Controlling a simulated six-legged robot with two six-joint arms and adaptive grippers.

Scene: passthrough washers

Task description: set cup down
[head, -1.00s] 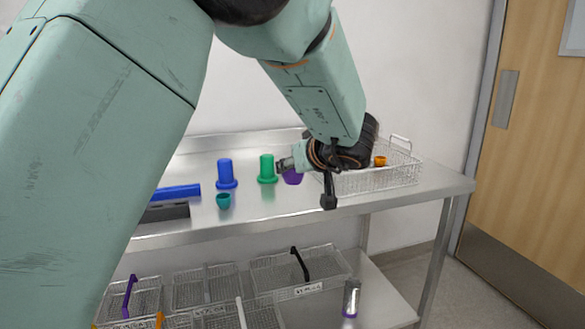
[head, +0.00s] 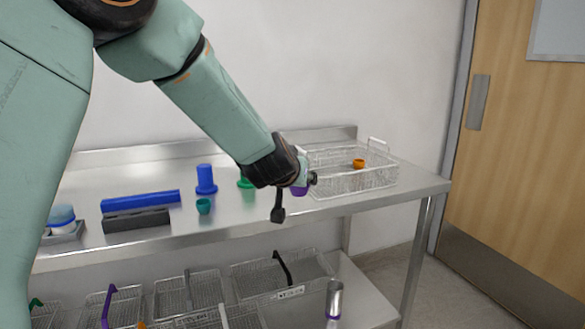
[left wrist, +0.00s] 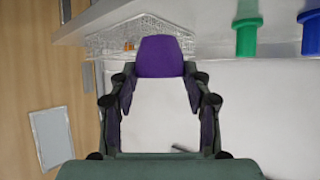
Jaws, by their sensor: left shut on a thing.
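My left gripper (head: 307,179) is shut on a purple cup (head: 299,190), close to the left end of the wire basket on the steel table. In the left wrist view the purple cup (left wrist: 160,57) sits between the fingertips. My wrist hides most of it in the head view. I cannot tell whether its base touches the table. My right gripper is not in view.
The wire basket (head: 355,182) holds an orange cup (head: 359,163). A long blue bar (head: 140,201) and a dark grey block (head: 137,220) lie at the left. Several wire baskets stand on the lower shelf (head: 365,292). A wooden door (head: 520,160) is at the right.

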